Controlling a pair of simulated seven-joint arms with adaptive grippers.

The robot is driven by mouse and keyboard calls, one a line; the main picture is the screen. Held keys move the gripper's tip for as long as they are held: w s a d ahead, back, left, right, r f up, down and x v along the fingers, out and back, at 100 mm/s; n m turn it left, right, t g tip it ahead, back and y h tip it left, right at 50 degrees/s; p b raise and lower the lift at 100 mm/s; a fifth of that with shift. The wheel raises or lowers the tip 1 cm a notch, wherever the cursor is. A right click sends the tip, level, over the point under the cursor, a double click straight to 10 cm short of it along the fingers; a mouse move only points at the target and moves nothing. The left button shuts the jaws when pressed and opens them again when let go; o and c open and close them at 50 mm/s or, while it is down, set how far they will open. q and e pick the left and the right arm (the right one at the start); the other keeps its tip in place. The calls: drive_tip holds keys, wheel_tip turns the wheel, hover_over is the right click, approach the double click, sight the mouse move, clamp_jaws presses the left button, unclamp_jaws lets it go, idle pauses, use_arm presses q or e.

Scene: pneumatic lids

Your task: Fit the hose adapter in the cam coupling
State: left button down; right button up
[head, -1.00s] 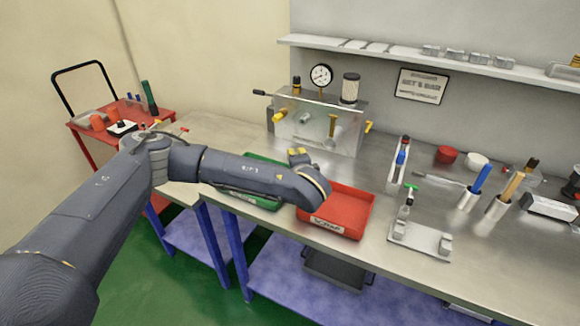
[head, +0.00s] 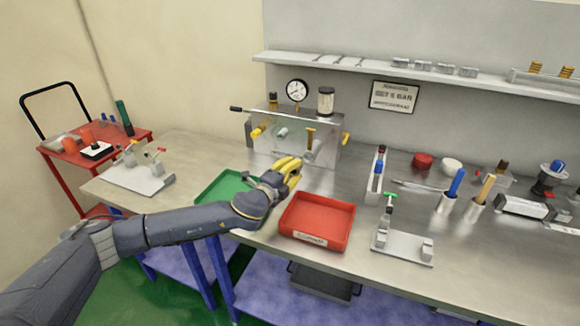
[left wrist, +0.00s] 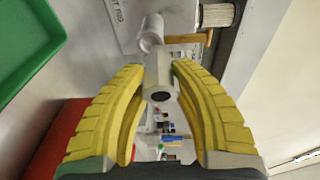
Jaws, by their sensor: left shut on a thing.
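My left gripper (head: 290,166) is above the bench, behind the red tray and in front of the clear-fronted pneumatic unit. In the left wrist view, its yellow fingers are shut on a pale grey hollow piece (left wrist: 158,76), which looks like the hose adapter; a dark bore faces the camera. The head view does not show the piece clearly. A pale cylinder (left wrist: 151,32), apparently the cam coupling, lies just beyond it; I cannot tell whether they touch. The coupling (head: 281,133) shows on the unit's front in the head view. My right gripper is not in view.
The unit (head: 325,152) carries a gauge, a filter and yellow-handled fittings. A green tray (head: 212,190) and a red tray (head: 345,238) stand near the bench front. Fixtures, tool cups and a shelf (head: 370,68) lie right and behind.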

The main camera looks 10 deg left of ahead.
sight(300, 169)
use_arm(q)
drive_tip(key=shift+s+d+f+m+h, duration=0.1)
drive_tip(key=shift+s+f+m+h, duration=0.3)
drive_tip(key=shift+f+h, duration=0.2)
drive_tip(key=shift+s+d+f+m+h, duration=0.1)
drive_tip(key=shift+s+f+m+h, duration=0.2)
drive_tip(key=shift+s+f+h, duration=0.25)
drive_tip(key=shift+f+g, duration=0.15)
drive_tip(key=shift+g, duration=0.15)
drive_tip(key=shift+w, duration=0.1)
drive_tip(key=shift+w+d, duration=0.25)
drive_tip(key=shift+w, duration=0.65)
drive_tip(key=shift+w+d, duration=0.25)
drive_tip(key=shift+w, duration=0.65)
drive_tip(key=shift+w+d, duration=0.25)
drive_tip(key=shift+w, duration=0.65)
drive_tip(key=shift+w+d, duration=0.25)
drive_tip(key=shift+w, duration=0.6)
drive_tip(key=shift+w+d, duration=0.2)
drive_tip(key=shift+w, duration=0.6)
drive_tip(key=c, duration=1.1)
unclamp_jaws()
drive_tip(key=shift+o, duration=0.2)
drive_tip(key=shift+v, duration=3.5)
